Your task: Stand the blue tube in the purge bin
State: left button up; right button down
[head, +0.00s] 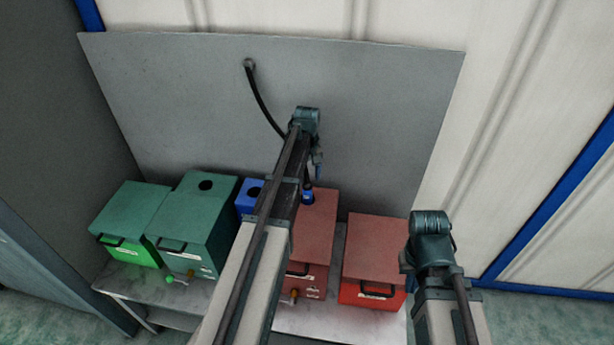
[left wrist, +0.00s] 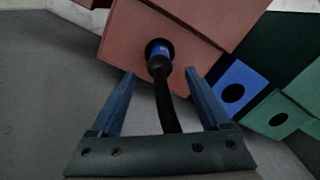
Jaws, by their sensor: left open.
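The blue tube (head: 308,195), the blue end of a black hose, sits at the opening in the top of a brownish-red bin (head: 315,225). In the left wrist view the blue tube (left wrist: 160,51) looks to be in that hole, with a dark collar and hose leading away from it. My left gripper (head: 317,172) is above it. In the left wrist view its jaws (left wrist: 160,75) are open, with the hose between them and not visibly gripped. The bin labels are too small to read, so I cannot tell which is the purge bin. My right gripper's fingers are not visible.
Along the bench (head: 130,285) stand a green bin (head: 130,208), a dark green bin (head: 200,215), a blue bin (head: 246,192) and a bright red bin (head: 375,255). The hose leaves a fitting (head: 249,64) on the grey panel (head: 380,100) behind them.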

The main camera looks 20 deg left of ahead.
aim_at(307, 192)
pick_arm(q)
notch_tip(307, 192, down, 8)
jog(key=b, duration=0.6)
jog(key=shift+r+b, duration=0.2)
jog(key=shift+b, duration=0.1)
jog(key=shift+c, duration=0.3)
grip_shut()
jog(key=shift+r, duration=0.1)
notch_tip(307, 192, up, 14)
jog(key=p, duration=1.4)
